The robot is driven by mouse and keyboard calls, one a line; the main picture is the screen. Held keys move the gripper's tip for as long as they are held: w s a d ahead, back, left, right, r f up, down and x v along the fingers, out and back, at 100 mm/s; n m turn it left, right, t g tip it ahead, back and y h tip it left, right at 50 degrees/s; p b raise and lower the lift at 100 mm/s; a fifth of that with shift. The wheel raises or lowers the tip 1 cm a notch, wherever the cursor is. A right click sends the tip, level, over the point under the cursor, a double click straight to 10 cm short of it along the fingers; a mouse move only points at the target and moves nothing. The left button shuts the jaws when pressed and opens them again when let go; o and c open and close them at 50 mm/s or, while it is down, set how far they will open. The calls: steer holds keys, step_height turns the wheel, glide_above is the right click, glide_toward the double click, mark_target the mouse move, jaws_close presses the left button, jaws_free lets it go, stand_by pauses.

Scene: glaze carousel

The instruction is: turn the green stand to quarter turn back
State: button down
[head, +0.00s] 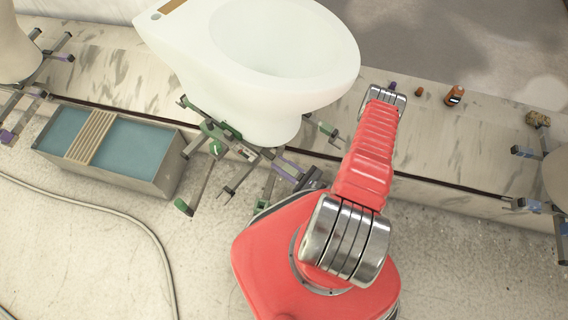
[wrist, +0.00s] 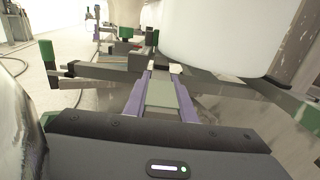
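The green stand (head: 240,150) is a dark metal frame with green end pads, under a large white toilet bowl (head: 285,50) in the middle of the head view. In the wrist view its bars (wrist: 110,72) cross ahead, with a green pad (wrist: 47,52) at the left. The white bowl (wrist: 215,40) rises above them. My gripper (head: 284,163) is low beside the stand's right side, partly hidden by my arm. In the wrist view the purple fingers of my gripper (wrist: 161,70) are apart and point at the stand's bars. Whether they touch a bar is unclear.
A trough of blue water (head: 140,145) with a slatted board stands at the left. Other stands with white ware are at the far left and right edges. Small orange bottles (head: 454,95) sit on the ledge. A hose (head: 140,225) lies across the floor.

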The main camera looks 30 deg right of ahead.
steer(key=c, duration=1.5)
jaws_free()
steer(key=shift+s, duration=0.15)
steer(key=shift+v, duration=6.8)
steer(key=shift+d, duration=0.1)
